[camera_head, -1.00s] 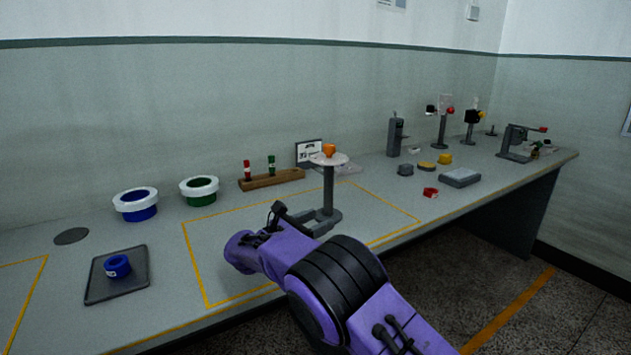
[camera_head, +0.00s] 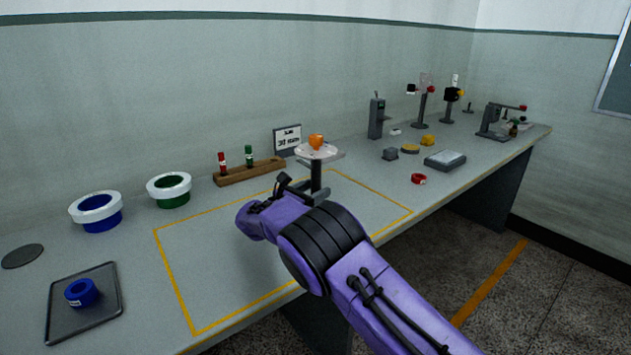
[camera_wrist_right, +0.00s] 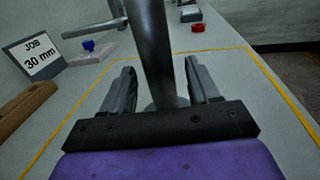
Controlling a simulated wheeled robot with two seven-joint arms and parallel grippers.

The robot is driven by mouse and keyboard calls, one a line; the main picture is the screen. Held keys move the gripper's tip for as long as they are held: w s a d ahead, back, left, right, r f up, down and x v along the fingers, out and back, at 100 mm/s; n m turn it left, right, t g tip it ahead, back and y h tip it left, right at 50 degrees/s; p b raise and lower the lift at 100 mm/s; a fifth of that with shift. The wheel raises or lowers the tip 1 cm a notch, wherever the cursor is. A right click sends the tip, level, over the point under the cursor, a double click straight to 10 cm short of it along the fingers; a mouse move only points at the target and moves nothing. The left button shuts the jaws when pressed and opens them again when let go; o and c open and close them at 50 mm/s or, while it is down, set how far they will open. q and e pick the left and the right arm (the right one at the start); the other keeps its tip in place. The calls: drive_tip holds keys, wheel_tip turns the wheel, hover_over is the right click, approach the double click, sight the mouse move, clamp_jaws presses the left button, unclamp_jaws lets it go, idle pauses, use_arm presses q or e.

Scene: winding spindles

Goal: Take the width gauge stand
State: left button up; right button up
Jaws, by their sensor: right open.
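A grey stand (camera_head: 316,179) with an upright post, a round pale top and an orange piece on it stands on the bench; I take it as the width gauge stand. My arm hides its foot in the head view. In the right wrist view its post (camera_wrist_right: 153,45) rises between the fingers of my right gripper (camera_wrist_right: 161,82). The fingers are open, one on each side of the post, with gaps visible. In the head view my right gripper (camera_head: 283,184) is beside the stand, partly hidden by its own wrist. My left gripper is not in view.
A job sign (camera_head: 287,139) reading 30 mm and a wooden rack (camera_head: 250,172) stand behind. Blue (camera_head: 98,212) and green (camera_head: 170,190) white-rimmed pots and a tray (camera_head: 60,322) are left. Several small items lie right. The yellow-outlined area (camera_head: 215,260) is mostly clear.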

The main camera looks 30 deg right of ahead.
drive_tip(key=shift+w+d, duration=0.1)
drive_tip(key=shift+d, duration=0.6)
drive_tip(key=shift+a, duration=0.1)
drive_tip(key=shift+c, duration=0.8)
clamp_jaws()
